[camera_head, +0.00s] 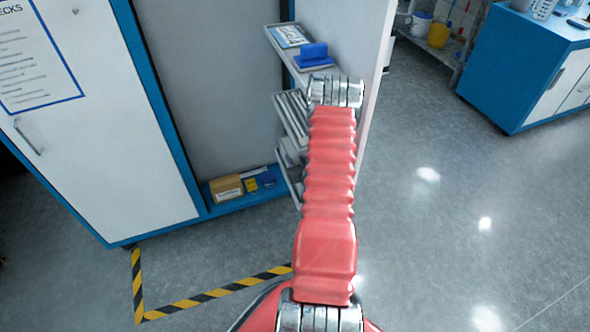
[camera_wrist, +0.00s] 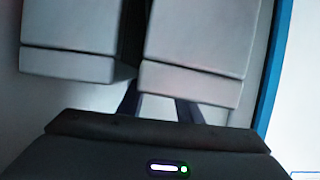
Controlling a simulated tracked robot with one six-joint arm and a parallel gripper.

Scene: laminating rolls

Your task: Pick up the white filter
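Two pale grey-white, box-like blocks fill the upper part of the wrist view, a left block (camera_wrist: 70,45) and a right block (camera_wrist: 196,45), with a dark gap between them. Either may be the white filter; I cannot tell which. My gripper (camera_wrist: 160,108) shows as two dark fingers spread apart just below the right block. Their tips are hidden by that block, so I cannot tell whether they touch or hold it. In the head view my gripper is hidden behind my red arm, and I cannot make out the filter.
An open cabinet (camera_head: 165,110) with a blue frame stands at left. Narrow shelves (camera_head: 292,115) on its open door (camera_head: 345,45) are partly behind my arm. A small box (camera_head: 226,188) sits at the cabinet bottom. A blue counter (camera_head: 520,65) stands far right. The floor at right is clear.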

